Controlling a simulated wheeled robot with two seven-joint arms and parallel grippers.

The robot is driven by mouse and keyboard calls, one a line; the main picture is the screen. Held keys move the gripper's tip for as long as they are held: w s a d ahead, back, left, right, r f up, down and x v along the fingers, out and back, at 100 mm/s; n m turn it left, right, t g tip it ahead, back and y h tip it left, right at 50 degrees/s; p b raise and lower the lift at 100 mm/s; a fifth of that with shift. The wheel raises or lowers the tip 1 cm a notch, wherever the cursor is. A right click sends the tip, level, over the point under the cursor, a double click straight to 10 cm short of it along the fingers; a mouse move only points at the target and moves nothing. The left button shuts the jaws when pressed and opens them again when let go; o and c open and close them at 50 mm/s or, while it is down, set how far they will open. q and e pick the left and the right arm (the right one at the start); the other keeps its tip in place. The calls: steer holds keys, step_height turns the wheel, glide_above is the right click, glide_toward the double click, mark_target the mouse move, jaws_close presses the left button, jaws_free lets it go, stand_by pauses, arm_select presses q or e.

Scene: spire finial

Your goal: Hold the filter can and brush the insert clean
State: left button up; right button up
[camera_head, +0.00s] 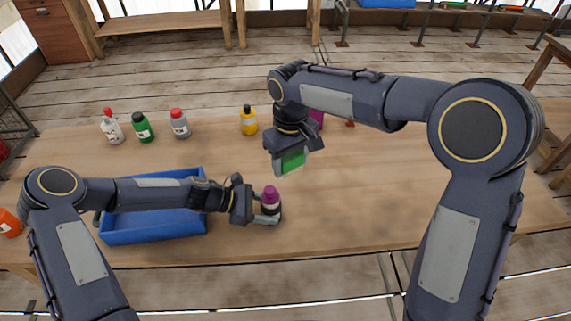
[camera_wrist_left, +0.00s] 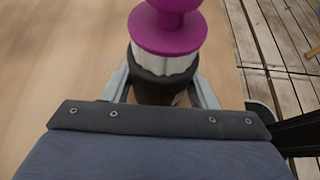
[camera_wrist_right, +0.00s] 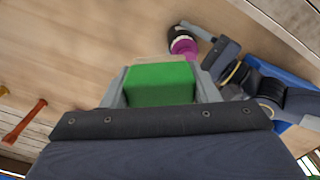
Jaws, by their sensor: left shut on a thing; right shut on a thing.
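The filter can (camera_head: 272,209) stands upright on the table, dark with a white pleated insert (camera_wrist_left: 178,66) and a purple top (camera_head: 270,193). My left gripper (camera_head: 270,217) is shut around the dark can body, which also shows between the fingers in the left wrist view (camera_wrist_left: 160,92). My right gripper (camera_head: 293,165) is shut on a green block-like brush (camera_head: 292,160), held above the table behind and a little right of the can. The brush fills the jaws in the right wrist view (camera_wrist_right: 160,84); its bristles are hard to make out. Brush and can are apart.
A blue tray (camera_head: 155,238) lies on the table (camera_head: 400,200) under my left arm. Several bottles stand along the back: white-and-red (camera_head: 112,128), green (camera_head: 143,128), grey-and-red (camera_head: 180,125) and yellow (camera_head: 249,121). A purple item is partly hidden behind my right gripper. The table's right side is clear.

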stand_by(0.3)
arm_select(q)
steer(key=o, duration=0.8)
steer(key=shift+o, duration=0.2)
steer(key=v, duration=1.2)
steer(key=shift+a, duration=0.1)
